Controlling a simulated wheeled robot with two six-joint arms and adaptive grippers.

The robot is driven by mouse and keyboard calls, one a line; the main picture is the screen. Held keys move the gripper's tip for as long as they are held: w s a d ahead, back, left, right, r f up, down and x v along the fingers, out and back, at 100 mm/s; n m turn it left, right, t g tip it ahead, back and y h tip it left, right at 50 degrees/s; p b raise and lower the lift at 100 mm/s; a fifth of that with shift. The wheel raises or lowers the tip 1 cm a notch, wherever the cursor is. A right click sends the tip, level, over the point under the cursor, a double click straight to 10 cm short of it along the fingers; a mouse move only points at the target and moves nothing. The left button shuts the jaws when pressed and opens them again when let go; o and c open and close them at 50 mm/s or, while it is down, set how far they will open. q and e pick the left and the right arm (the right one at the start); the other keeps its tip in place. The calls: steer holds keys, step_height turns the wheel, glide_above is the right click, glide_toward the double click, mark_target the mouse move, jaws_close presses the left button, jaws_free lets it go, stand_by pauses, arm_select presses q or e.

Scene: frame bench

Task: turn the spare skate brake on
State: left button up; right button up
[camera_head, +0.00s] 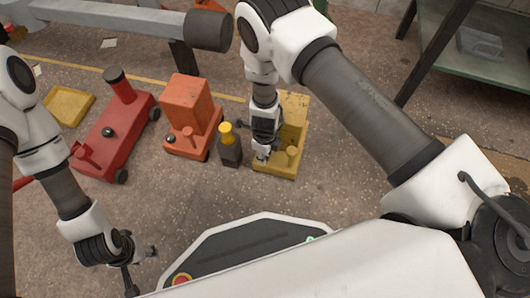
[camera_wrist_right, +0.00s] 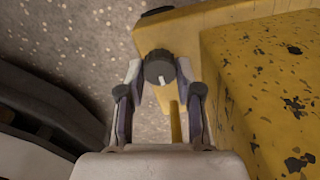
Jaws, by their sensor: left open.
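A yellow skate (camera_head: 292,130) stands on the floor right of centre in the head view; its worn yellow body (camera_wrist_right: 270,85) fills the right of the wrist view. A dark round knob with a white mark (camera_wrist_right: 159,67) sits by its yellow edge. My right gripper (camera_head: 263,154) points down at this skate; in the wrist view its fingertips (camera_wrist_right: 160,72) are on both sides of the knob and look closed on it. My left gripper (camera_head: 144,270) is open and empty, low at the left, away from the skates. No label shows which skate is the spare.
An orange skate with a box (camera_head: 186,103) and a red skate (camera_head: 118,137) stand to the left. A dark bottle with a yellow cap (camera_head: 229,145) stands close to the yellow skate. A yellow tray (camera_head: 69,106) lies far left. A green table (camera_head: 455,50) is at the upper right.

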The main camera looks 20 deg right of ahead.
steer(key=o, duration=0.4)
